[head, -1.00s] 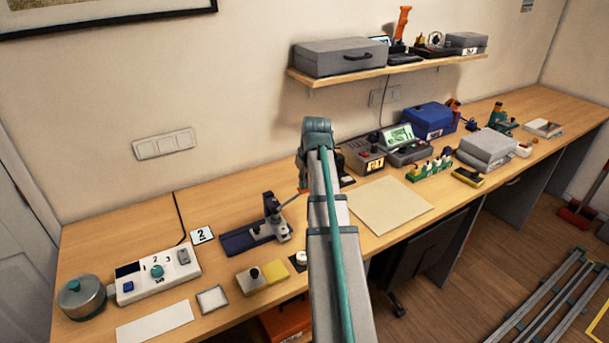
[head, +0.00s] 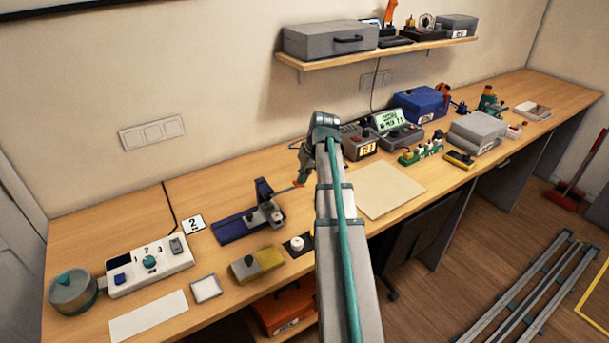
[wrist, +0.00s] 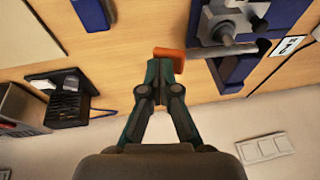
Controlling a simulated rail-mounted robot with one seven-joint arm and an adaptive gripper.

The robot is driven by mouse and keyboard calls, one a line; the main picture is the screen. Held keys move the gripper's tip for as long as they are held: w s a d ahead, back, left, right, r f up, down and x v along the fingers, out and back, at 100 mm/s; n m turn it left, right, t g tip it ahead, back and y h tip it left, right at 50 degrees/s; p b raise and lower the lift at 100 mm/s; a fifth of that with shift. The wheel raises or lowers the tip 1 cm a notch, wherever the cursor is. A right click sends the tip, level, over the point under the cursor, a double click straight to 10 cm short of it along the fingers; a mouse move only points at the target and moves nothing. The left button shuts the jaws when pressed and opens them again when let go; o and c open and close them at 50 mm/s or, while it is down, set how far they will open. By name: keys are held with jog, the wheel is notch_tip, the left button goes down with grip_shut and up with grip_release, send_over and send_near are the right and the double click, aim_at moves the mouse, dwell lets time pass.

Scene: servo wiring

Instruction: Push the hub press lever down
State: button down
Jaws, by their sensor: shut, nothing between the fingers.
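The hub press has a long blue base (head: 232,228), a blue upright post (head: 263,190) and a grey block (head: 266,216). It stands on the bench left of my arm. Its lever, a grey rod (wrist: 240,50) with an orange grip (wrist: 183,54), sticks out from the press toward my gripper. In the head view the lever (head: 285,190) points right and slightly up. My gripper (wrist: 165,56) is shut and empty, its fingertips right at the end of the orange grip. I cannot tell whether they touch. In the head view the gripper is small and partly hidden by my arm.
A yellow-and-grey block (head: 257,264), a white round part on a dark pad (head: 297,244) and a number 2 card (head: 193,224) lie near the press. A grey control box (head: 360,142) stands behind my arm. A beige mat (head: 385,190) leaves free room to the right.

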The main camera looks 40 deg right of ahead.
dwell(0.3)
jog(key=s+d+r, duration=0.1)
jog(key=d+r, duration=0.1)
jog(key=r, duration=0.4)
jog(key=s+d+r, duration=0.2)
jog(key=r, duration=0.4)
jog(key=shift+s+d+r+b, duration=0.15)
jog(key=shift+d+r+b, duration=0.15)
jog(key=shift+d+r, duration=0.05)
dwell(0.3)
